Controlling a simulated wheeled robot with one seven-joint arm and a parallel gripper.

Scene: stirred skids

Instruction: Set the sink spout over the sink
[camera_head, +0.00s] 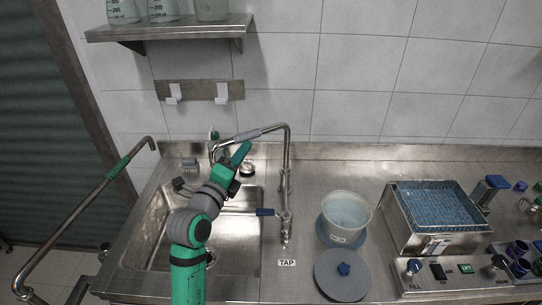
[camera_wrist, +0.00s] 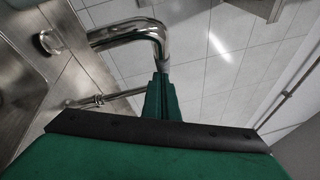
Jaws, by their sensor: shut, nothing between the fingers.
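The sink spout (camera_head: 264,131) is a chrome pipe with a grey ribbed sleeve, on an upright post (camera_head: 285,200) at the sink's right. It reaches left, and its downturned end hangs above the back part of the sink (camera_head: 158,232) in the picture. My gripper (camera_head: 246,147) is just below the spout in the head view, its green fingers together and empty. In the wrist view, my gripper (camera_wrist: 160,78) has its tips close to a bend of chrome pipe (camera_wrist: 145,32); I cannot tell whether they touch. My arm hides part of the basin.
A blue lever (camera_head: 266,212) sticks out from the post. A white tub (camera_head: 346,204), a grey round lid (camera_head: 341,277) and a steel unit with a blue rack (camera_head: 434,205) stand to the right. A bent rail with a green sleeve (camera_head: 117,168) is at left.

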